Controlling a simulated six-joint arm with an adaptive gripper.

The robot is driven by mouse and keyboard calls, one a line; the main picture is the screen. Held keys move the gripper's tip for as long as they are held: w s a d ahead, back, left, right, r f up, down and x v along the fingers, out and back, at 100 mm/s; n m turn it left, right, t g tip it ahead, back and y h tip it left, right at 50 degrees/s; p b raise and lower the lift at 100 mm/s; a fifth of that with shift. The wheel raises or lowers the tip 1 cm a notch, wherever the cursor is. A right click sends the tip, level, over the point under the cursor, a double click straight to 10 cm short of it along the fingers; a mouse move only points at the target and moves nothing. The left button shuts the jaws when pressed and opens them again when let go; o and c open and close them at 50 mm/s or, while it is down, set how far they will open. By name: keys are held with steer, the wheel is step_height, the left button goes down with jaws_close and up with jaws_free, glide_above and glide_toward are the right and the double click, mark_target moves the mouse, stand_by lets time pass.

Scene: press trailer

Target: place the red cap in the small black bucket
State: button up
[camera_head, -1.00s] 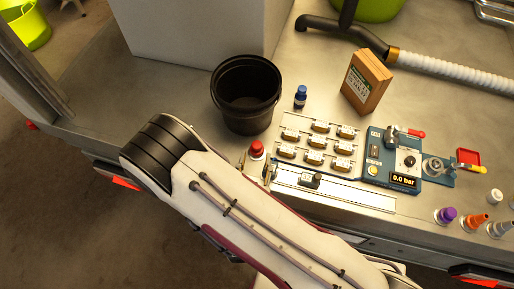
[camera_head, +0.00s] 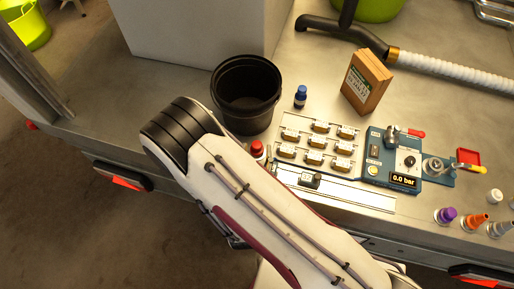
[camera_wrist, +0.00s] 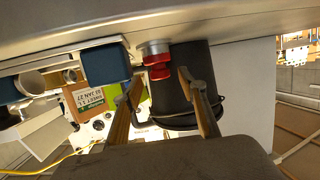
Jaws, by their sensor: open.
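The red cap (camera_head: 257,148) sits at the bench's front edge, just in front of the small black bucket, partly covered by my arm. In the wrist view the red cap (camera_wrist: 158,71) shows against a pale metallic round part (camera_wrist: 153,49). The small black bucket (camera_head: 246,112) stands upright on the bench, and its visible inside looks empty. In the wrist view the bucket (camera_wrist: 185,62) is behind the cap. My gripper (camera_wrist: 160,80) is open, its two fingers pointing towards the cap with nothing held. My arm hides the gripper in the head view.
A small blue bottle (camera_head: 300,97) stands right of the bucket. A rack of small labelled parts (camera_head: 316,142) and a blue gauge panel (camera_head: 394,160) lie further right. A brown box (camera_head: 367,82) and a white hose (camera_head: 450,74) are behind. Bare bench lies left of the bucket.

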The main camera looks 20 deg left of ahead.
mark_target(257, 146)
steer(key=shift+x, duration=1.75)
steer(key=shift+r, duration=0.1)
jaws_close()
